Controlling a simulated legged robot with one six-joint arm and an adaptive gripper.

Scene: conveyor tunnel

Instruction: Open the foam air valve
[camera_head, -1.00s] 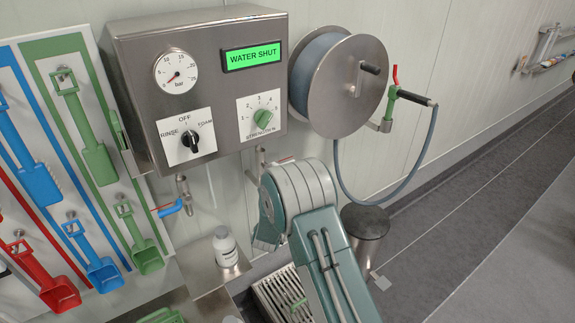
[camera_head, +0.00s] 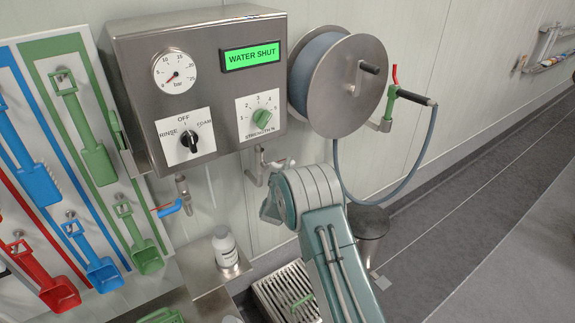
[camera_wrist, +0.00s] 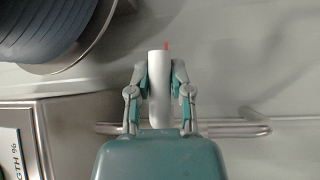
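Under the right side of the steel control box, a pipe (camera_head: 258,174) carries a valve with a white lever, which I take to be the foam air valve. A little of its lever (camera_head: 282,163) shows above my arm in the head view. In the wrist view the white lever (camera_wrist: 157,88) stands between the fingers of my gripper (camera_wrist: 160,75), which press against it from both sides. A small red tip shows just beyond the lever.
The control box (camera_head: 215,45) shows "WATER SHUT" and its gauge (camera_head: 175,73) reads low. A blue-handled valve (camera_head: 168,208) hangs to the left. A hose reel (camera_head: 345,85), a white bottle (camera_head: 225,248) and a bin (camera_head: 370,235) are nearby.

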